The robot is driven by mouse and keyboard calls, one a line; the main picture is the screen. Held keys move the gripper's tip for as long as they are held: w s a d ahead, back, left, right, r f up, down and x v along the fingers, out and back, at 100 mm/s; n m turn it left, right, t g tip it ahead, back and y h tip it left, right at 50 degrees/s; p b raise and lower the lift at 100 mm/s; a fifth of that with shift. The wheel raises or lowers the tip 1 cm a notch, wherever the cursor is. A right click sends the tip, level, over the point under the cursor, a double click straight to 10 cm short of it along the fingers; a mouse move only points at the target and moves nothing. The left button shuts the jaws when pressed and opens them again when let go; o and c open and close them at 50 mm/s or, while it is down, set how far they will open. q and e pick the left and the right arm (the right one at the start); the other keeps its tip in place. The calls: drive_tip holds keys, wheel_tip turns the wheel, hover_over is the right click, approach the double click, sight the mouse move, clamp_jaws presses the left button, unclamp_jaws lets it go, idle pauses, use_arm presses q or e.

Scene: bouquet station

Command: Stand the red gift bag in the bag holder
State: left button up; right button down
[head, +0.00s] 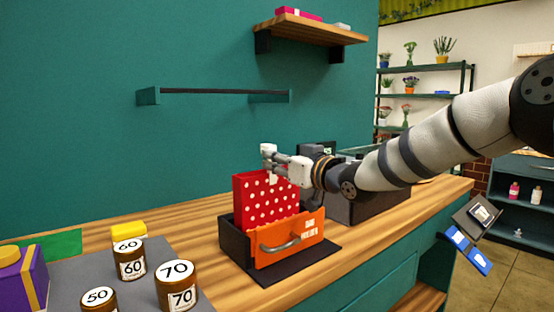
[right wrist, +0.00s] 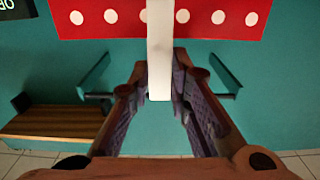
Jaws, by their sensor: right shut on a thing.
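The red gift bag (head: 262,200) with white dots stands upright in the head view, its lower part hidden behind the orange front of the bag holder (head: 262,256). The holder is a dark box on a dark base with a grey handle. The bag appears to be inside it; whether it touches the floor is hidden. My right gripper (head: 270,168) is at the bag's top edge, shut on its white handle. In the right wrist view, the white strip lies between the fingers (right wrist: 160,70) below the red bag (right wrist: 95,18). My left gripper is not in view.
Brown jars (head: 176,287) marked with numbers stand on a grey mat at the front left, near a purple box (head: 20,282) and a yellow block (head: 128,231). A dark box (head: 365,206) stands right of the holder. A rail (head: 220,91) and wooden shelf (head: 312,28) are on the wall.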

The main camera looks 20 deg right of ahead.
drive_tip(key=c, duration=1.4)
unclamp_jaws()
drive_tip(key=v, duration=1.2)
drive_tip(key=shift+r, duration=0.1)
